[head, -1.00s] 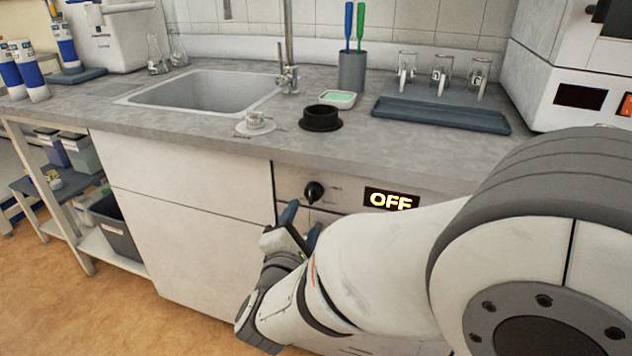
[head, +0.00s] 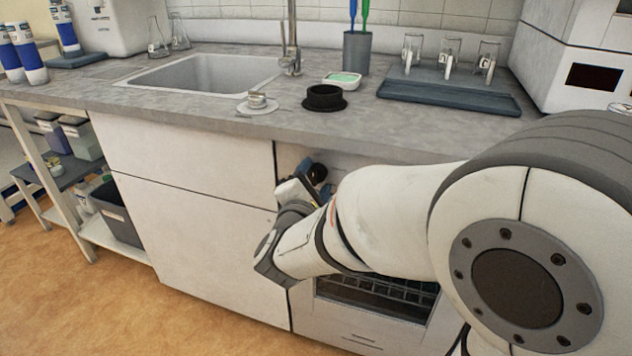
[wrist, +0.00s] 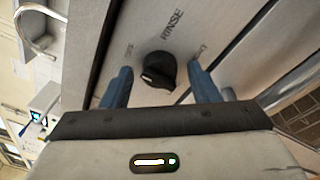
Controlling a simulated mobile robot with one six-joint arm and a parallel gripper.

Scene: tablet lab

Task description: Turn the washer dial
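The washer dial (wrist: 158,70) is a round black knob with a light mark on the washer's pale front panel, beneath the counter. In the wrist view, the word RINSE is printed above it. My gripper (wrist: 160,68) is open, with one blue finger on each side of the dial and visible gaps between fingers and knob. In the head view, the dial (head: 318,172) shows partly behind my gripper (head: 306,180). The washer's glass door (head: 375,296) is below, partly covered by my arm. The display is hidden behind my arm.
The grey counter (head: 215,120) overhangs just above the dial. A sink (head: 200,85), a black ring-shaped piece (head: 324,98) and a dark tray (head: 450,95) with glassware are on it. White cabinet doors (head: 190,230) are left of the washer. The floor (head: 100,300) in front is clear.

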